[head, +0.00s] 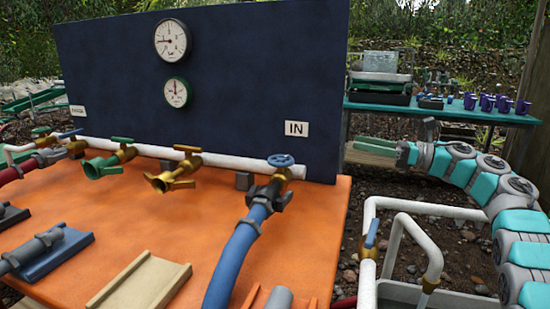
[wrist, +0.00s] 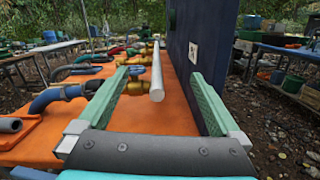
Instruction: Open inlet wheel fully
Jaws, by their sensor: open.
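The inlet wheel (head: 281,160) is a small blue handwheel on a brass valve, below the IN label (head: 296,129) at the right end of the white pipe (head: 225,161). A blue hose (head: 237,257) runs down from this valve. In the wrist view the blue wheel (wrist: 135,71) shows ahead, close to the left finger. My gripper (head: 401,150) is right of the blue panel in the head view, apart from the wheel. How far the wheel is turned cannot be told.
The dark blue panel (head: 240,85) with two gauges stands behind the orange table (head: 190,215). Green and brass taps (head: 175,172) line the pipe to the left. White pipes with a blue-handled valve (head: 372,233) stand at front right. A bench with purple cups (head: 490,103) is behind.

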